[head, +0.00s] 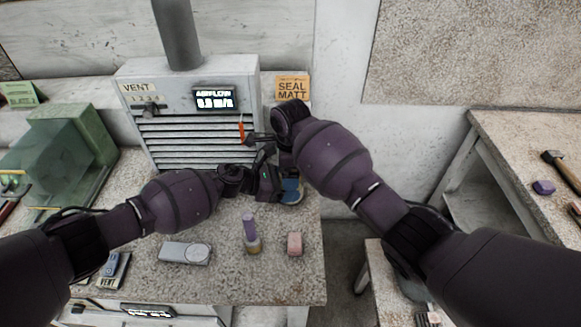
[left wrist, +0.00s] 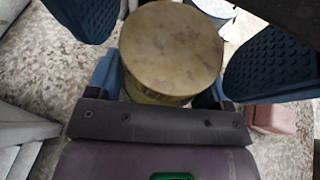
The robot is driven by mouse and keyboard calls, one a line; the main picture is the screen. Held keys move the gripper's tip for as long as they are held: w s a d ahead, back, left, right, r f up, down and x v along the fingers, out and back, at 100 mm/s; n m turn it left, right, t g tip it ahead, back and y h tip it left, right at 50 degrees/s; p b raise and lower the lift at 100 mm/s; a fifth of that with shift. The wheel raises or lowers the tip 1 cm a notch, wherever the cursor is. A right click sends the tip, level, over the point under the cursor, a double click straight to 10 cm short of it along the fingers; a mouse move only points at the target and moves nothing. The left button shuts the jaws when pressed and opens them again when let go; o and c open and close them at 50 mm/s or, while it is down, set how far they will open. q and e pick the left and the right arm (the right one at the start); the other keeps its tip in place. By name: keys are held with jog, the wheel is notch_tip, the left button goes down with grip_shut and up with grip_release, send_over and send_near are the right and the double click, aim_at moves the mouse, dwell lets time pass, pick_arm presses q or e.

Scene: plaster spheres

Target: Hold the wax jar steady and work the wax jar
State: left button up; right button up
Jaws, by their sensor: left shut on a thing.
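The wax jar (left wrist: 172,48) is a round, squat jar with a dull brass-coloured top, seen from above in the left wrist view. My left gripper (left wrist: 180,58) has its blue ridged fingers on either side of it and is shut on it. In the head view my left gripper (head: 290,188) is at the right part of the bench, and the jar is mostly hidden there by the gripper and arm. My right gripper (head: 252,140) is above and to the left of it, in front of the vent unit, beside a small orange-handled tool (head: 241,130). Whether it grips that tool is unclear.
The grey vent unit (head: 190,85) stands behind. A purple-topped stamp-like piece (head: 250,230), a pink block (head: 294,243) and a flat grey device (head: 185,253) lie on the speckled bench (head: 220,280). A green glassy case (head: 65,150) is at left. A "SEAL MATT" box (head: 292,88) stands behind.

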jog(key=c, duration=0.9)
jog(key=shift+n, duration=1.7)
jog(key=shift+c, duration=0.2)
jog(key=o, duration=1)
